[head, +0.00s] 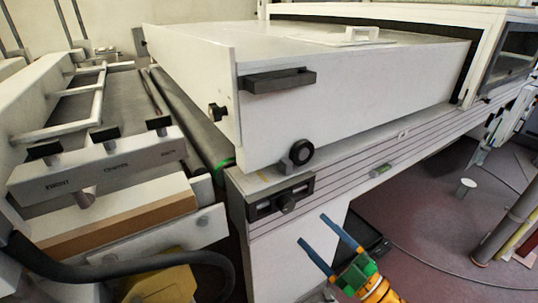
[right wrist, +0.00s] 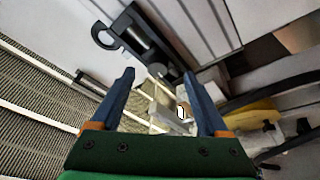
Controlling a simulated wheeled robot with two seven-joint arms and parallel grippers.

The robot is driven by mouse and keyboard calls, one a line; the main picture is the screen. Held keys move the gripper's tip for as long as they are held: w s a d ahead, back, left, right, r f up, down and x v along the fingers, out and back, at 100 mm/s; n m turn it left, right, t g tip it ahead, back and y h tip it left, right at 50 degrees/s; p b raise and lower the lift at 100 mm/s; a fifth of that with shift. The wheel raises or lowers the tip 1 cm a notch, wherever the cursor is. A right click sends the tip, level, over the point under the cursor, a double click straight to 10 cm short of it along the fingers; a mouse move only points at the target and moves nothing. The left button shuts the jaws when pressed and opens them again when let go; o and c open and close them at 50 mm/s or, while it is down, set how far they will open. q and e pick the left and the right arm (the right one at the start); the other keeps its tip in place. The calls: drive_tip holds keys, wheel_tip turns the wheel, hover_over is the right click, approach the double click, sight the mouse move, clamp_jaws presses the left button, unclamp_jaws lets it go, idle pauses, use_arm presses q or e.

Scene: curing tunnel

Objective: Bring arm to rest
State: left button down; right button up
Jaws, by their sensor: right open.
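My right gripper (head: 330,244) is at the lower middle of the head view, with two blue fingers spread apart and a green and yellow body. It is in front of the white machine front (head: 275,240), below the black slotted fitting (head: 281,198). Nothing is between its fingers. The right wrist view also shows the gripper (right wrist: 163,80) with its fingers apart and empty. My left gripper is not visible in either view.
A large white hood (head: 350,95) with a black handle (head: 278,80) stands above the machine. At left are a roller (head: 190,115) and a labelled panel (head: 100,160). A black hose (head: 120,262) and yellow object (head: 165,285) are lower left. Open floor (head: 450,235) lies at right.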

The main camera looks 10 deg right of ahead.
drive_tip(key=s+d+f+m+g+h+p, duration=0.3)
drive_tip(key=f+m+h, duration=0.2)
drive_tip(key=f, duration=0.5)
drive_tip(key=s+d+f+m+g+h+p, duration=0.25)
drive_tip(key=f+m+h+p, duration=0.2)
drive_tip(key=f, duration=0.55)
drive_tip(key=s+a+f+m+g+p, duration=0.1)
drive_tip(key=s+f+g, duration=0.2)
drive_tip(key=s, duration=0.6)
drive_tip(key=s+a+f+m+g+h+p, duration=0.1)
drive_tip(key=s+f+g, duration=0.3)
drive_tip(key=s, duration=0.5)
drive_tip(key=s+a+f+m+g+p, duration=0.1)
drive_tip(key=s+a+f+g, duration=0.2)
drive_tip(key=s, duration=0.7)
wheel_tip(320, 180, down, 2)
drive_tip(key=shift+a+f+m+g+h, duration=0.1)
drive_tip(key=shift+a+m+g+h, duration=0.2)
drive_tip(key=shift+g, duration=0.35)
drive_tip(key=shift+w+d, duration=0.1)
idle(2.3)
